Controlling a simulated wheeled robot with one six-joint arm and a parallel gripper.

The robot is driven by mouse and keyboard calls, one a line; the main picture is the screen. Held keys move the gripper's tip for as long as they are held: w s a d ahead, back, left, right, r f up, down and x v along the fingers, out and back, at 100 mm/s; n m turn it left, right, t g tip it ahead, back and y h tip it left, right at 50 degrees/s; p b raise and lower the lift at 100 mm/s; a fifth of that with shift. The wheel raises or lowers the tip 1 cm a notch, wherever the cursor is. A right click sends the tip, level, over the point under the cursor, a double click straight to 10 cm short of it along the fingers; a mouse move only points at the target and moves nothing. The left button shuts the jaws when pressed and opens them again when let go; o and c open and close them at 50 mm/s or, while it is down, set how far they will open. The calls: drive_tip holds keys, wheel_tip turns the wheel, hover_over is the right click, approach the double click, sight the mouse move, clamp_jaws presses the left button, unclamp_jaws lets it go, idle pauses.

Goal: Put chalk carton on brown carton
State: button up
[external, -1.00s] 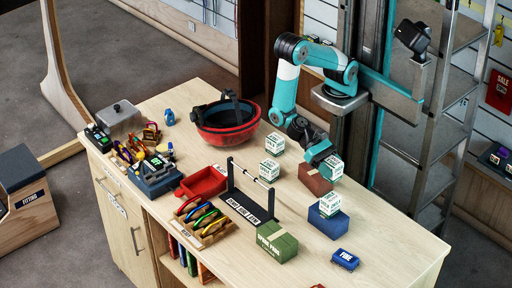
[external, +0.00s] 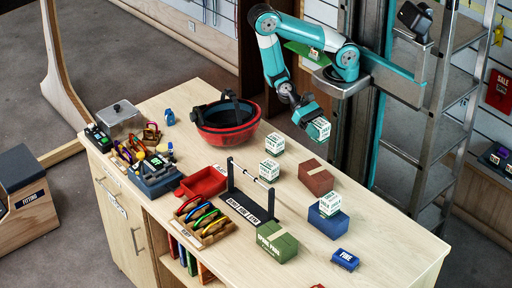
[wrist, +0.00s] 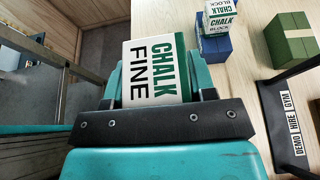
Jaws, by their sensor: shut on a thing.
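My gripper (external: 316,116) is shut on a white and green chalk carton (external: 321,129), held in the air above the back edge of the table. In the wrist view this carton (wrist: 155,70) sits between the fingers and reads "CHALK FINE". The brown carton (external: 316,178) lies on the table below and in front of my gripper, with nothing on top of it. I do not make it out in the wrist view. Two more chalk cartons, one (external: 274,142) behind the other (external: 269,168), stand left of the brown carton.
A blue box (external: 326,225) with another chalk carton (external: 330,204) on it stands in front of the brown carton. A green box (external: 277,242), a small blue block (external: 345,259), a black stand (external: 250,208) and a red helmet (external: 226,130) are also on the table.

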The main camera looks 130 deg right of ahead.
drive_tip(key=shift+f+b, duration=0.45)
drive_tip(key=shift+f, duration=6.55)
drive_tip(key=shift+f, duration=0.1)
drive_tip(key=o, duration=0.9)
drive_tip(key=shift+o, duration=0.2)
